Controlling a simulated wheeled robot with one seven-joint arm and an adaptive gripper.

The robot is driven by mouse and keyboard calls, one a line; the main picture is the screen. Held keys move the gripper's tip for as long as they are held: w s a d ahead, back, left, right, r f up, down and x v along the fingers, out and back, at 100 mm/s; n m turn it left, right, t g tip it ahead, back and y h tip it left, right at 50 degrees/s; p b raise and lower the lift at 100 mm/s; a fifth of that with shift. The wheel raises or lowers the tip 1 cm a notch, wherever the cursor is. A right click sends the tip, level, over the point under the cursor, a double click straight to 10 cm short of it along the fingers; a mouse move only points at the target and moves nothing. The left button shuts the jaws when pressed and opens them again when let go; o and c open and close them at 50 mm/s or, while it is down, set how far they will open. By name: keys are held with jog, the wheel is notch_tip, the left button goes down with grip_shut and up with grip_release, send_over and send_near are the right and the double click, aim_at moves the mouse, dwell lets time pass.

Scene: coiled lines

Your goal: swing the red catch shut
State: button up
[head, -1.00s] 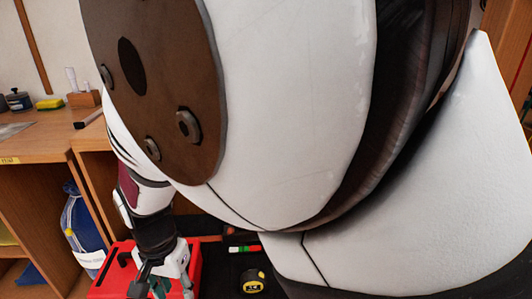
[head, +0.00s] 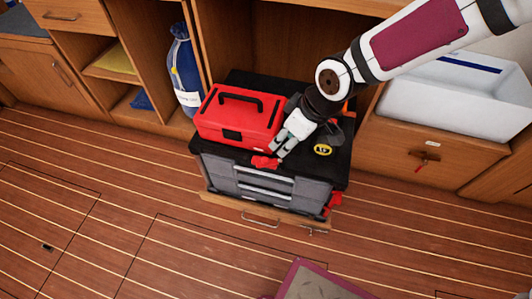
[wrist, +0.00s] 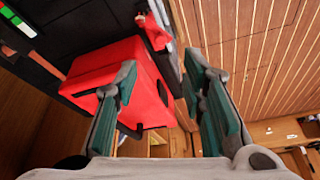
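A red catch (head: 265,162) stands at the top front edge of a dark grey case (head: 225,175) with a black lid. It also shows in the wrist view (wrist: 153,30), beyond my fingertips. A second red catch (head: 333,203) is at the case's lower right front. My gripper (head: 281,147) is just behind and right of the first catch, beside a red toolbox (head: 228,112). In the wrist view, my gripper (wrist: 160,66) has its teal-padded fingers apart, with nothing clearly held. I cannot tell whether a finger touches the catch.
The red toolbox shows close beside my left finger in the wrist view (wrist: 125,68). A yellow-black tape measure (head: 322,150) lies on the lid at right. A blue bag (head: 185,70) and a white basin (head: 455,100) stand behind. The wooden floor (head: 120,210) in front is largely clear.

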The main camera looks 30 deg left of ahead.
jog(key=b, duration=0.6)
send_near(265, 160)
jog(key=shift+n, duration=0.4)
jog(key=x, duration=0.8)
jog(key=shift+w, duration=0.1)
grip_shut()
